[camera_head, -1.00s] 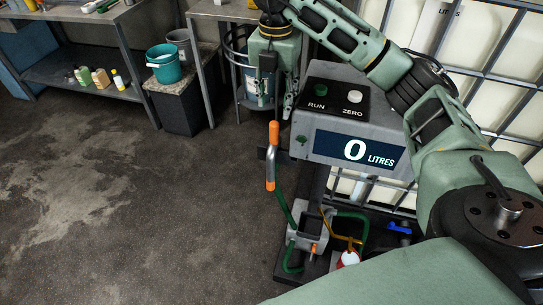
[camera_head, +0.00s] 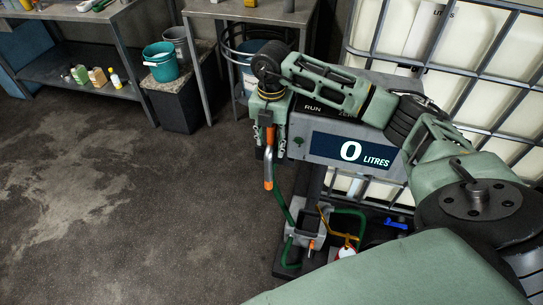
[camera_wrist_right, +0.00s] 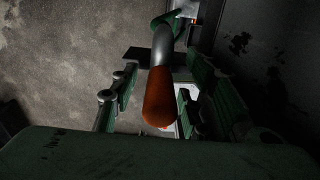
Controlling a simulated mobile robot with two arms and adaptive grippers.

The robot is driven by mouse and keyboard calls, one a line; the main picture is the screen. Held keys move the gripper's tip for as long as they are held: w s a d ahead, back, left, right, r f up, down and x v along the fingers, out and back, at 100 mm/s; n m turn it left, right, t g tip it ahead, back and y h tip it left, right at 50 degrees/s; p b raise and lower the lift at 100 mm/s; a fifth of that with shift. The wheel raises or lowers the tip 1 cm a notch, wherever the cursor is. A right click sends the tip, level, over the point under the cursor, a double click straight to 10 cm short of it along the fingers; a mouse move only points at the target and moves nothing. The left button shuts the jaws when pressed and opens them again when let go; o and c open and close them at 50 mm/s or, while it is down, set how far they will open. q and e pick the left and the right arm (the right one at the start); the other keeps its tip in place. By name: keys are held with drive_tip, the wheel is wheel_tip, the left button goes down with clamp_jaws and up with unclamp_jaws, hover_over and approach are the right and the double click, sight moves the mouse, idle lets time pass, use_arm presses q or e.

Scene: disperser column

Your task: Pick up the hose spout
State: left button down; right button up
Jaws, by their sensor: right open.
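The hose spout (camera_head: 269,172) is a silver tube with orange ends, hanging upright at the left side of the disperser column (camera_head: 300,140), with a green hose (camera_head: 281,204) running down from it. In the right wrist view, the spout's orange end (camera_wrist_right: 160,97) lies between the two green fingers, pointing toward the camera. My right gripper (camera_head: 270,152) is open, pointing down around the spout's upper part. I cannot tell if a finger touches it. My left gripper is not in view.
The column's display (camera_head: 352,153) reads 0 LITRES, and my right arm crosses above it, partly hiding the buttons. A caged white tank (camera_head: 480,60) stands behind at the right. A teal bucket (camera_head: 163,66) sits at the back left. The floor to the left is clear.

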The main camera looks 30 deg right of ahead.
clamp_jaws()
idle(0.4)
drive_tip(key=shift+w, duration=0.1)
